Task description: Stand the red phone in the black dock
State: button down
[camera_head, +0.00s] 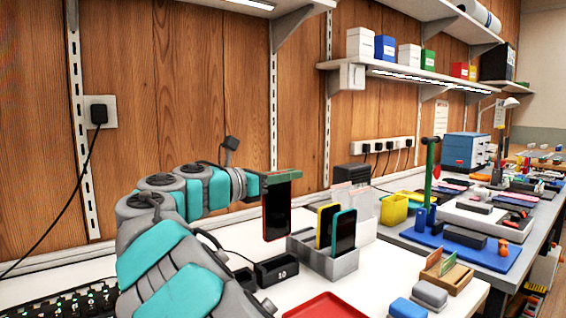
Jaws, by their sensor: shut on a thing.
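The red phone (277,212) hangs upright from my gripper (280,179), its dark screen facing the camera and a thin red edge showing. The green fingers of my gripper are shut on its top end. The black dock (277,272), a small block with a white mark on its front, stands on the white bench below the phone. The phone's lower end is above the dock and apart from it in the picture. The depth between them is hard to tell.
A grey rack (345,265) with a yellow phone (326,226) and a teal-edged phone (344,231) stands just right of the dock. A red tray (324,306) lies in front. Another black block (243,279) sits left of the dock, partly behind my arm.

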aim_at(288, 201)
notch_tip(288, 201, down, 5)
jog(key=b, duration=0.6)
jog(key=shift+s+r, duration=0.15)
jog(key=shift+r, duration=0.05)
jog(key=shift+r, duration=0.15)
dwell(0.5)
jog(key=shift+f+p, duration=0.2)
jog(key=shift+p, duration=0.4)
jog(key=shift+p, duration=0.7)
jog(key=shift+f, duration=0.3)
dwell(0.4)
jog(key=shift+f+p, duration=0.3)
jog(key=shift+f, duration=0.05)
jog(key=shift+f, duration=0.35)
jog(key=shift+f, duration=0.3)
